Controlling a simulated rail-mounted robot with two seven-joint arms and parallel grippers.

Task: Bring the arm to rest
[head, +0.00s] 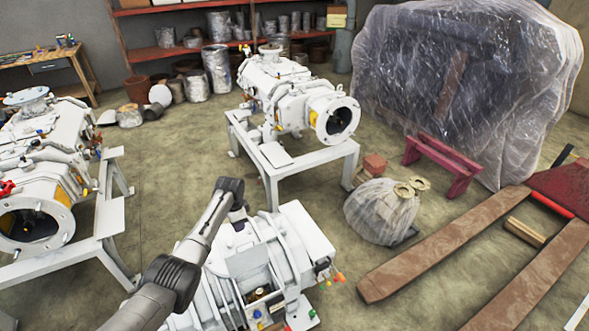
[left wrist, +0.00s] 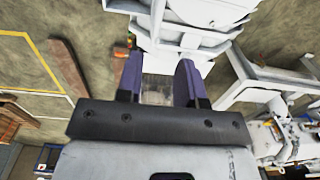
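My left arm comes in from the bottom left of the head view and crosses over the near white vacuum pump (head: 290,235). Its far end stands behind the pump's far edge, and the fingers cannot be made out there. In the left wrist view my left gripper (left wrist: 158,82) has two purple fingers set apart. White machinery (left wrist: 190,25) lies beyond the fingertips. A greyish patch shows between the fingers, and I see no clear held object. My right gripper is not in view.
A second white pump on a stand (head: 300,100) is behind, and another (head: 45,150) is at left. A plastic-wrapped bulk (head: 465,80), a wrapped round bundle (head: 380,212) and brown forks (head: 445,245) are at right. Open floor (head: 175,165) lies between the stands.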

